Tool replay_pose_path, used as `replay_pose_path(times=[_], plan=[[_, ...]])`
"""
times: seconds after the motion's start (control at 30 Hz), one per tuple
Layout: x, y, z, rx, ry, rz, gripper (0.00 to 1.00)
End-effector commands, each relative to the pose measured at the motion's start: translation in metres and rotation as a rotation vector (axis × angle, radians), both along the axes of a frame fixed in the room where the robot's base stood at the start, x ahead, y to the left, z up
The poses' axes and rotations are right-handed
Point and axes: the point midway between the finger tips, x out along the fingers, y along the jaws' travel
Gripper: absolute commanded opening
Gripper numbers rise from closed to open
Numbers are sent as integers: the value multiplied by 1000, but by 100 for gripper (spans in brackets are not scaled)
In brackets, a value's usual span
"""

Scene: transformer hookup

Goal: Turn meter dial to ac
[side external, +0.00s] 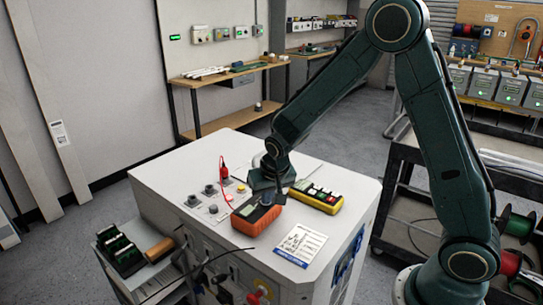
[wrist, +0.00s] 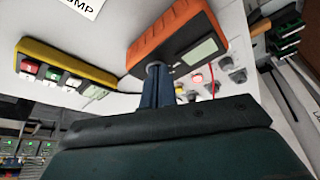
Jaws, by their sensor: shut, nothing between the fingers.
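The orange meter (side external: 257,219) lies on the white cabinet top, its display facing up. It also shows in the wrist view (wrist: 150,50), with its grey display (wrist: 199,52) to the right of my fingers. My gripper (side external: 267,198) is shut and points down at the meter's face. In the wrist view the dark blue fingertips (wrist: 154,70) are together at the meter's dial area. They cover the dial, so its setting cannot be read. I cannot tell whether the tips touch it.
A yellow box (side external: 316,197) with red and green switches stands right of the meter. A red lead (side external: 222,180) and several round terminals (side external: 210,190) are to the left. A printed card (side external: 301,244) lies in front. A lower shelf holds green parts (side external: 120,250).

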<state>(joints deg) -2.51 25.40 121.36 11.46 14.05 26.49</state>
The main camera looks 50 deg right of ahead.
Motion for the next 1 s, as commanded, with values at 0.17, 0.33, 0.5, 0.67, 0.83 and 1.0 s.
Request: replay_pose_path(times=[0.17, 0.33, 0.5, 0.67, 0.83, 1.0], plan=[[2, 0, 0, 0, 1, -32, 0], [4, 0, 0, 1, 0, -53, 0], [7, -1, 0, -1, -1, -98, 0], [10, -1, 0, -2, -1, -176, 0], [13, 1, 0, -1, -1, -306, 0], [16, 1, 0, -1, -2, -445, 0]])
